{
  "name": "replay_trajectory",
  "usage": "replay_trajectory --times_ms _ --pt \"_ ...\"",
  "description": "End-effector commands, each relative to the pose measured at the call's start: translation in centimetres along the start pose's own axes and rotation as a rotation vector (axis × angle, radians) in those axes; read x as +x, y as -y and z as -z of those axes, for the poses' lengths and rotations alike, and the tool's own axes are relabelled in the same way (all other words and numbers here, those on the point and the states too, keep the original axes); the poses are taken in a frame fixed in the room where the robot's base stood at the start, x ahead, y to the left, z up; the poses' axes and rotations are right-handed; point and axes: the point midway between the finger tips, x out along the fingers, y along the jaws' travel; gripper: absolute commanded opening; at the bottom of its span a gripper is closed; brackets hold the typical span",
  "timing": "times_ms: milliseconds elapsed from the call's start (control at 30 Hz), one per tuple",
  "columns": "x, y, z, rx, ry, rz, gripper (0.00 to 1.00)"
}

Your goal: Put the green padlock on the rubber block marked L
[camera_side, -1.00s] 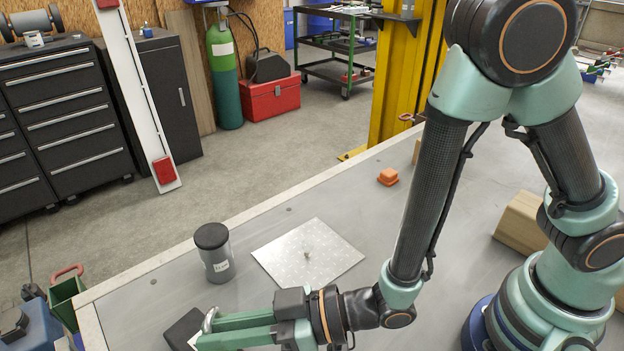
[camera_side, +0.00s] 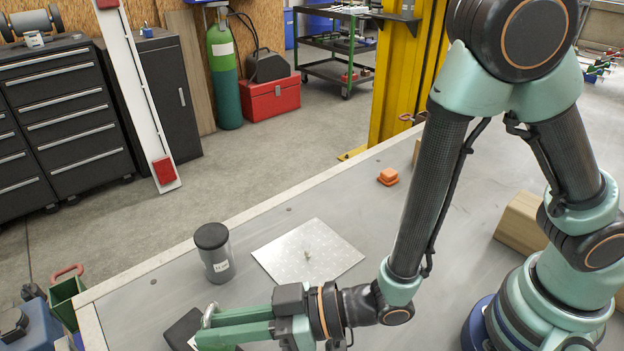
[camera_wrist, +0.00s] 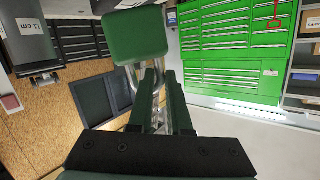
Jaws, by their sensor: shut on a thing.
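My gripper (camera_side: 212,327) is low over the left front of the bench in the side view. In the wrist view its fingers (camera_wrist: 160,80) are shut on the green padlock (camera_wrist: 137,36), whose body stands out beyond the fingertips with the shackle running back toward them. In the side view only a bit of silver shackle (camera_side: 209,313) shows at the fingertips; I cannot clearly make out the padlock body there. A black block (camera_side: 183,326) with a white label lies just left of the fingertips, partly hidden by them. I cannot read its letter, or tell whether the padlock touches it.
A grey canister (camera_side: 213,252) with a dark lid and a size label stands behind the gripper. An orange piece (camera_side: 388,177) and a wooden block (camera_side: 520,222) are farther right. The bench's left edge is close by.

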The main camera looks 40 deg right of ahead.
Motion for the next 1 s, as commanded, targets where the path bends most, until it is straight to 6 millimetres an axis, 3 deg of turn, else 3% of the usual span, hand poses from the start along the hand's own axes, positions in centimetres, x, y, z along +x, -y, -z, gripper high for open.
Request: replay_trajectory --times_ms 167,333,467,667,800,1000 --pt "0.3 -3.8 3.3 0.02 -0.032 -0.088 0.0" --pt "-0.7 -10.3 8.2 0.054 -0.067 -0.238 0.0" --pt "-2.7 -15.4 11.8 0.081 -0.092 -0.356 0.0" --pt "-7.8 -22.7 16.8 0.123 -0.133 -0.542 0.0" --pt "-12.5 -26.9 19.8 0.151 -0.159 -0.666 0.0" --pt "-18.4 -30.4 22.3 0.184 -0.184 -0.802 0.0"
